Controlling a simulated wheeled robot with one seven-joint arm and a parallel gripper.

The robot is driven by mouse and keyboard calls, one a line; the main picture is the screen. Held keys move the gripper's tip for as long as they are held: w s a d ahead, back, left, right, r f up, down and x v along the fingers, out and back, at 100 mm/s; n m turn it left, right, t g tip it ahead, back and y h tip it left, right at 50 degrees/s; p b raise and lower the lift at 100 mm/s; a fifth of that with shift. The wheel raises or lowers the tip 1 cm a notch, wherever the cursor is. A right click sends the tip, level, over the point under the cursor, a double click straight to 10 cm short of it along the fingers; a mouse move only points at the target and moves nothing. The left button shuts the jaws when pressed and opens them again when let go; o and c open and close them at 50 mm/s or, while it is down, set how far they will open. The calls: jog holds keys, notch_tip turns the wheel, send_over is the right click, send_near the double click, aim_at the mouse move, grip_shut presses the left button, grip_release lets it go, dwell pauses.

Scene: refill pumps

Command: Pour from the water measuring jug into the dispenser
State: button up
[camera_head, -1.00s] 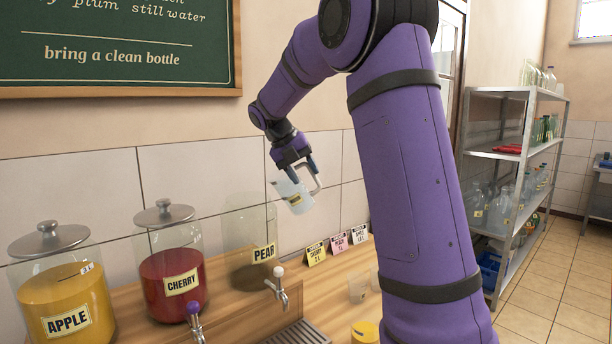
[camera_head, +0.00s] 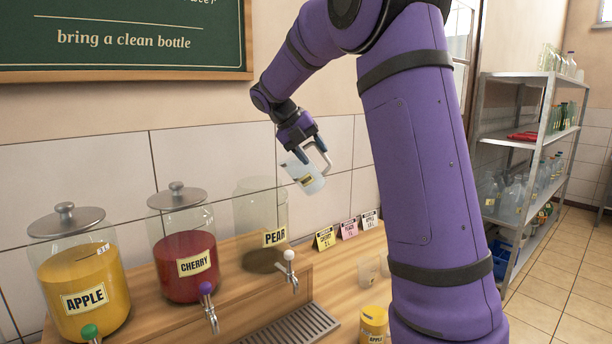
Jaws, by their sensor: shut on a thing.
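The jug's contents cannot be made out. The cherry dispenser (camera_head: 186,240) holds red liquid and the apple dispenser (camera_head: 83,275) holds yellow liquid; both have grey lids.
Taps (camera_head: 290,270) stand in front of the dispensers, above a drip tray (camera_head: 292,332). Small price cards (camera_head: 348,229) stand along the counter's back. A yellow-lidded apple jar (camera_head: 373,322) and clear cups (camera_head: 368,270) are near my arm. A metal shelf (camera_head: 530,145) stands at right.

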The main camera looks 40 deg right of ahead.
jog(key=shift+w+a+f+h, duration=0.15)
jog(key=shift+a+f+h, duration=0.1)
jog(key=shift+h, duration=0.25)
jog(key=shift+r, duration=0.1)
jog(key=shift+a+r+g+h, duration=0.15)
jog(key=shift+r+g+h, duration=0.2)
jog(key=shift+g+h, duration=0.05)
jog(key=shift+w+r, duration=0.1)
jog(key=shift+a+r+h, duration=0.1)
jog(key=shift+a+h, duration=0.05)
jog(key=shift+h, duration=0.15)
jog(key=shift+a+r, duration=0.1)
jog(key=shift+r, duration=0.05)
dwell(0.4)
